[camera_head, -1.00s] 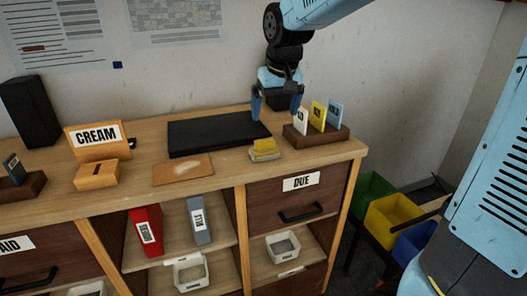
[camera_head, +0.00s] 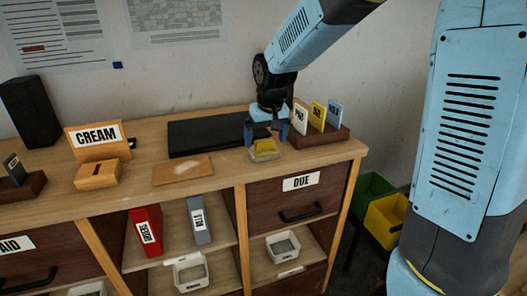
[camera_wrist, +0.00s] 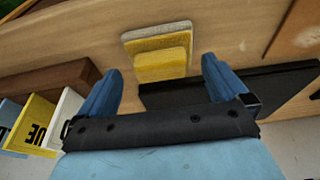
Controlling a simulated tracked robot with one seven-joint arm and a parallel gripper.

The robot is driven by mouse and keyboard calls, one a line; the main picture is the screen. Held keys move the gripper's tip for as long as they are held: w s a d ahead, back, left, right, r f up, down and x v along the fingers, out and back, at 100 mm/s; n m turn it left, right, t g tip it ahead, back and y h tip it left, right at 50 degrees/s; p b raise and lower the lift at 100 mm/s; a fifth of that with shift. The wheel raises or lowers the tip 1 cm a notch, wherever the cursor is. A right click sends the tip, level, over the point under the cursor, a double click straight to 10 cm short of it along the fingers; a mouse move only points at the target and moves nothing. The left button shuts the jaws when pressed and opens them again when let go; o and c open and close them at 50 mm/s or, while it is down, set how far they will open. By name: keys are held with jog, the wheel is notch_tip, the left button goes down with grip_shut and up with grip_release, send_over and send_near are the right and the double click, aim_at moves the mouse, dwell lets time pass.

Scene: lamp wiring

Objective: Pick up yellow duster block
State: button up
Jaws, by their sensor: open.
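The yellow duster block (camera_head: 264,147) sits on a pale grey base on the desk top, left of the card rack. In the wrist view the yellow block (camera_wrist: 162,65) and its pale base (camera_wrist: 157,33) lie just beyond my fingertips, roughly between them. My gripper (camera_head: 266,133) points down just behind and above the block, its blue fingers spread to either side. In the wrist view my gripper (camera_wrist: 160,68) is open and empty. I cannot tell the exact height of the fingertips above the desk.
A wooden rack (camera_head: 318,136) with white, yellow and blue cards stands close to the right of my gripper. A black flat pad (camera_head: 205,136) lies to the left. A brown board (camera_head: 183,169), a CREAM sign (camera_head: 98,140) and a slotted wooden box (camera_head: 97,175) are farther left.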

aim_at(264, 140)
jog(key=shift+x, duration=2)
jog(key=shift+a, duration=0.1)
jog(key=c, duration=0.8)
